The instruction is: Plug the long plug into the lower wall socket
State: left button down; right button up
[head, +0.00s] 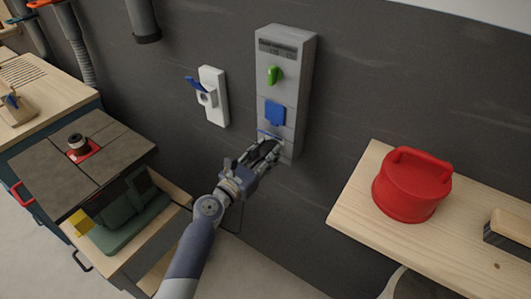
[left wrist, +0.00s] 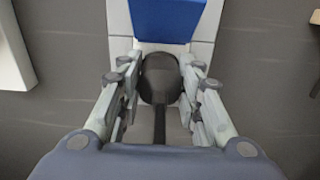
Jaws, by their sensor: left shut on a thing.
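A tall grey socket box (head: 296,85) is on the dark wall, with a green knob and a blue flap (head: 275,112) on its front. The lower socket is at the box's bottom, mostly hidden by my left gripper (head: 262,152); a thin blue edge (head: 268,134) shows just above the gripper. My left gripper is shut on the black plug (left wrist: 160,78), which sits between the fingers in the left wrist view, its cable running back toward the palm. The plug is in front of the box's lower part; whether its tip is in the socket is hidden. My right gripper is not in view.
A white wall socket (head: 213,96) with a raised blue flap is left of the box. A wooden table (head: 365,205) with a red container (head: 411,186) is at the right. A machine with a dark top (head: 115,140) stands at the left.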

pick_arm(q)
jog(key=shift+w+d+r, duration=0.15)
jog(key=shift+w, duration=0.1)
jog(key=shift+w+d, duration=0.2)
dwell(0.9)
jog(key=c, duration=1.2)
grip_release()
jog(key=shift+c, duration=0.2)
jog(key=shift+o, duration=0.9)
jog(key=shift+w+d, duration=0.1)
jog(key=shift+w, duration=0.05)
jog(key=shift+f, duration=0.2)
jog(key=shift+s, duration=0.2)
jog(key=v, duration=1.1)
jog(key=shift+s+a, duration=0.25)
jog(key=shift+a, duration=0.05)
